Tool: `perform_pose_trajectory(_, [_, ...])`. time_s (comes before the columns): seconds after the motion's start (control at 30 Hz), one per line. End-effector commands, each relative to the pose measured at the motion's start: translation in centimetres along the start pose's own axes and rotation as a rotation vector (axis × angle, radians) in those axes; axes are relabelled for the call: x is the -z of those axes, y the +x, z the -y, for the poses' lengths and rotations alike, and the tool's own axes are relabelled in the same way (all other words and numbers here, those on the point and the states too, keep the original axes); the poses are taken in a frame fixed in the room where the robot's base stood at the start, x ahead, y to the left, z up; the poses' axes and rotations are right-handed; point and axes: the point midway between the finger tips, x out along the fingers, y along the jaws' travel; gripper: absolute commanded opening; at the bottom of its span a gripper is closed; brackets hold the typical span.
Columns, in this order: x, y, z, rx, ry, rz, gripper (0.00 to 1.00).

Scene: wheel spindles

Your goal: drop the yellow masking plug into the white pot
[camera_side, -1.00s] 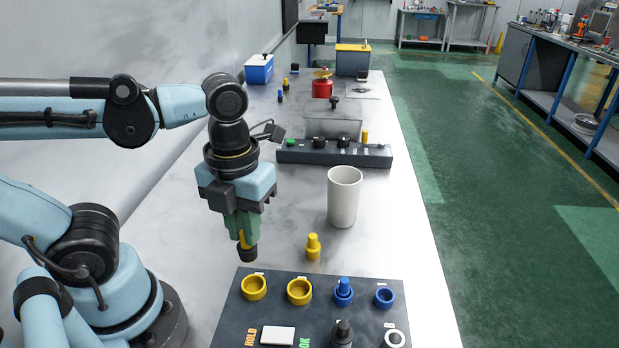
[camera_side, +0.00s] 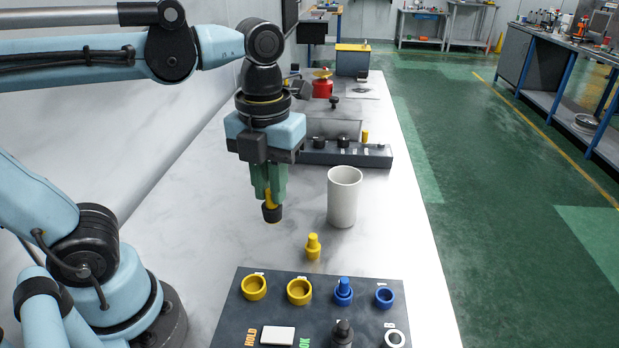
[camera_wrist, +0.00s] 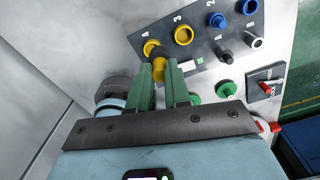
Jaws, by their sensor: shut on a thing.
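My gripper (camera_side: 268,193), with green fingers, is shut on the yellow masking plug (camera_side: 272,213), which has a yellow stem and a black lower end. The plug hangs roughly upright above the table, left of the white pot and apart from it. In the wrist view, yellow (camera_wrist: 158,53) shows at the fingertips (camera_wrist: 158,66), but the fingers hide part of the plug. The white pot (camera_side: 344,203) stands upright on the table with its open mouth up. Its inner floor is hidden, and the pot is not seen in the wrist view.
An all-yellow peg (camera_side: 313,247) stands in front of the pot. A dark panel (camera_side: 224,320) with yellow and blue sockets lies at the front. A dark rack (camera_side: 375,156) stands behind the pot. The table's right edge is near the pot.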

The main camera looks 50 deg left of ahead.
Motion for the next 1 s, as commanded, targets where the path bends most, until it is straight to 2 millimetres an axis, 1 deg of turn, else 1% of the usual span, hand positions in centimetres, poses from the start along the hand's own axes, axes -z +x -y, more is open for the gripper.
perform_pose_trajectory(0.03, [-1.1,-0.9,0.6,0.000,-0.003,0.000,0.00])
perform_pose_trajectory(0.2, [-4.4,-3.2,2.3,0.000,-0.002,0.000,0.00])
perform_pose_trajectory(0.5, [-10.5,-5.8,5.0,0.000,-0.003,0.000,0.00])
perform_pose_trajectory(0.63, [-13.2,-6.4,6.0,0.000,-0.003,0.000,0.00])
perform_pose_trajectory(0.8, [-16.4,-6.8,6.9,0.000,-0.002,0.000,0.00])
perform_pose_trajectory(0.9, [-17.8,-6.8,7.2,0.000,-0.003,0.000,0.00])
perform_pose_trajectory(1.0, [-18.7,-6.7,7.5,0.000,-0.001,0.000,0.00])
